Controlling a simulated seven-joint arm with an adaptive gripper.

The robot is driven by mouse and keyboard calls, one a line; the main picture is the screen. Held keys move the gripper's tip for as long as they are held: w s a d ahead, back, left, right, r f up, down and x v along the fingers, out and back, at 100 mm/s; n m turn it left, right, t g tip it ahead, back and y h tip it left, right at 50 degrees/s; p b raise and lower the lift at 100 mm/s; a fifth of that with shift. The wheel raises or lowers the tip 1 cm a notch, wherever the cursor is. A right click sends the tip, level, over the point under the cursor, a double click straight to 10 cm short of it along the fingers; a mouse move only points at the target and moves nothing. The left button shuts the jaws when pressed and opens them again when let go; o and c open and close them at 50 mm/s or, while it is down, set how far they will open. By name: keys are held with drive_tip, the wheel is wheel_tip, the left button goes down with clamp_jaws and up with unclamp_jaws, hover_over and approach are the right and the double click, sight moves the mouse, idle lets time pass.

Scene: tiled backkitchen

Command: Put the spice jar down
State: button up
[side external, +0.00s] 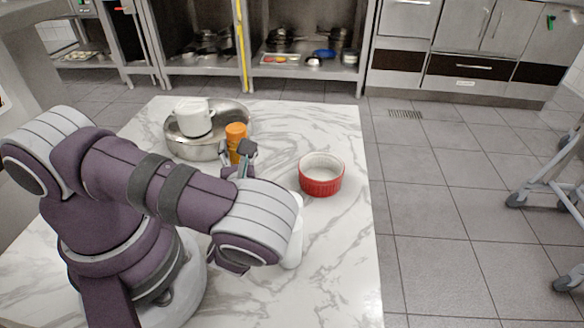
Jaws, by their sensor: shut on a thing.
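The spice jar (235,132), with an orange cap and an amber body, stands upright near the middle of the table in the side external view. My gripper (243,158) is shut on it. My fingers and wrist hide its lower part, so I cannot tell whether its base touches the marble table (330,265).
A steel pan (184,150) holding a white mug (194,116) is just behind and left of the jar. A red ramekin (321,181) stands to the right. A white object (295,238) is partly hidden by my wrist. The table's right front is clear.

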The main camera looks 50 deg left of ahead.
wheel_tip(320, 180, up, 8)
drive_tip(key=w+d+r+m+t+h, duration=0.8)
drive_tip(key=w+d+r+h, duration=0.1)
drive_tip(key=w, duration=0.3)
drive_tip(key=w+a+f+m+h, duration=0.15)
drive_tip(key=w+a+f, duration=0.25)
drive_tip(key=a+f, duration=0.8)
drive_tip(key=shift+n+h, duration=0.25)
drive_tip(key=f, duration=0.6)
drive_tip(key=shift+w+a+f, duration=0.2)
drive_tip(key=shift+f, duration=0.15)
drive_tip(key=o, duration=1.2)
